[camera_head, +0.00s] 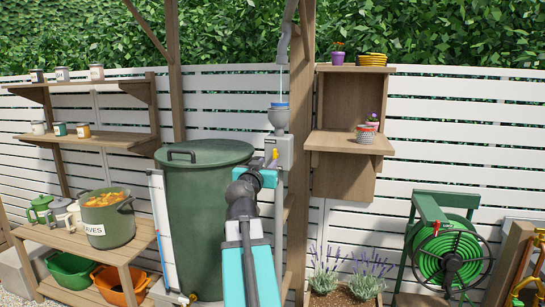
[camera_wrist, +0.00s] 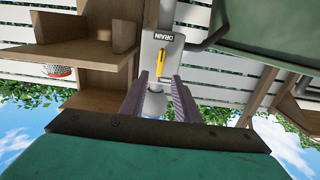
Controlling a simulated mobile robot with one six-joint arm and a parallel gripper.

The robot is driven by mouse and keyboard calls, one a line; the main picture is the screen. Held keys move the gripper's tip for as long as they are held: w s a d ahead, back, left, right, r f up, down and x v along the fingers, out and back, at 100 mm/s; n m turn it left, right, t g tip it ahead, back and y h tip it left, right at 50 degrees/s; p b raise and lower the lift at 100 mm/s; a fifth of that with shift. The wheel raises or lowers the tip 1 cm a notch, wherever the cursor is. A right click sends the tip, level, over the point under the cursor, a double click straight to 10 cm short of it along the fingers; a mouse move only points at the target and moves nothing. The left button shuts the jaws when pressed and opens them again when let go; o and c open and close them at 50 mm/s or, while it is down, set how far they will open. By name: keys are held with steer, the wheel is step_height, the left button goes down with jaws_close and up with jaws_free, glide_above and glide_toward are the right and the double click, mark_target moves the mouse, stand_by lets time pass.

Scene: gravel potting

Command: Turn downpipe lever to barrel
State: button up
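The yellow downpipe lever (camera_head: 274,154) is on the grey diverter box (camera_head: 285,151) on the downpipe, just right of the green barrel (camera_head: 204,210). My gripper (camera_head: 270,166) is in front of the box, close to the lever. In the wrist view, which is upside down, the lever (camera_wrist: 167,45) lies beside a DRAIN label on the box (camera_wrist: 163,30). The two fingers of my gripper (camera_wrist: 160,78) are spread apart, with the lever beyond their tips and nothing between them in their grip. The barrel (camera_wrist: 275,30) fills the upper right there.
A wooden shelf unit (camera_head: 347,142) with small pots stands close to the right of the downpipe. A wooden post (camera_head: 301,120) rises beside the pipe. A hose reel (camera_head: 448,255) stands at the right, and a potting bench (camera_head: 75,240) at the left.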

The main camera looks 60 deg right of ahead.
mark_target(274, 156)
steer(key=shift+p+x, duration=0.8)
steer(key=shift+x, duration=3.2)
jaws_close()
